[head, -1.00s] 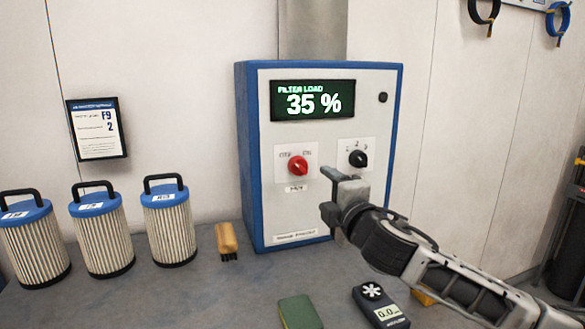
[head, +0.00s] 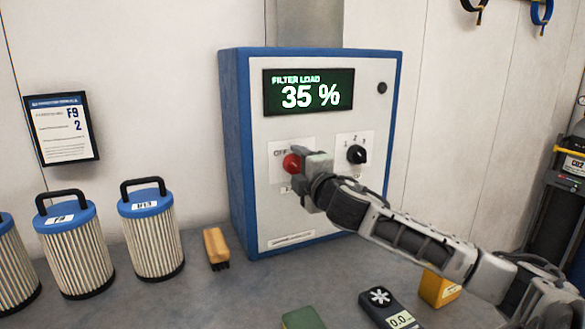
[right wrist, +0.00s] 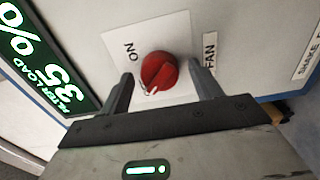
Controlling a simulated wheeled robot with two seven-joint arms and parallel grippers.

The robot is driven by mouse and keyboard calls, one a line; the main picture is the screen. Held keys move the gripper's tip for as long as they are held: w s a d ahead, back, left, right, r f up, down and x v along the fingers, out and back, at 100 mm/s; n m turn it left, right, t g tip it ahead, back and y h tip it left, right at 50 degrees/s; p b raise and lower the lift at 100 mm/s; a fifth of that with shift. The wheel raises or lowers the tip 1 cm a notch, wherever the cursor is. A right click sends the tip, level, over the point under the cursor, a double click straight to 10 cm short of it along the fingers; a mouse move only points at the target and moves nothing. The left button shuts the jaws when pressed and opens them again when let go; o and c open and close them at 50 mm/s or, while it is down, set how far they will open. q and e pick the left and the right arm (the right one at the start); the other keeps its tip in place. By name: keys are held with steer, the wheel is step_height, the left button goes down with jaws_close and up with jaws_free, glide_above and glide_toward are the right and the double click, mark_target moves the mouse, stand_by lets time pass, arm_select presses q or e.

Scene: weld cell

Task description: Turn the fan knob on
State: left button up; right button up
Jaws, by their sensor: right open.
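The red fan knob (head: 291,163) is on the front of the blue and white control box (head: 307,219), below the display (head: 308,92), which reads "FILTER LOAD 35 %". In the right wrist view the red knob (right wrist: 159,72) sits between the open fingers of my right gripper (right wrist: 163,92), with a gap on each side. The "FAN" label shows beside it, and "NO" is readable on its plate. In the head view my right gripper (head: 300,166) covers the knob's right part. My left gripper is out of view.
A black selector knob (head: 356,154) is right of the red knob. Several pleated filters (head: 152,233) and a brush (head: 216,246) stand left of the box. A meter (head: 389,308), a green block (head: 302,318) and a yellow block (head: 438,288) lie in front.

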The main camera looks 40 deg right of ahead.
steer(key=c, duration=1)
steer(key=shift+m, duration=0.3)
steer(key=m, duration=0.3)
steer(key=shift+m, duration=0.4)
steer(key=m, duration=0.4)
steer(key=shift+m, duration=0.3)
steer(key=m, duration=0.5)
steer(key=shift+r+m, duration=0.15)
steer(key=shift+m, duration=1.75)
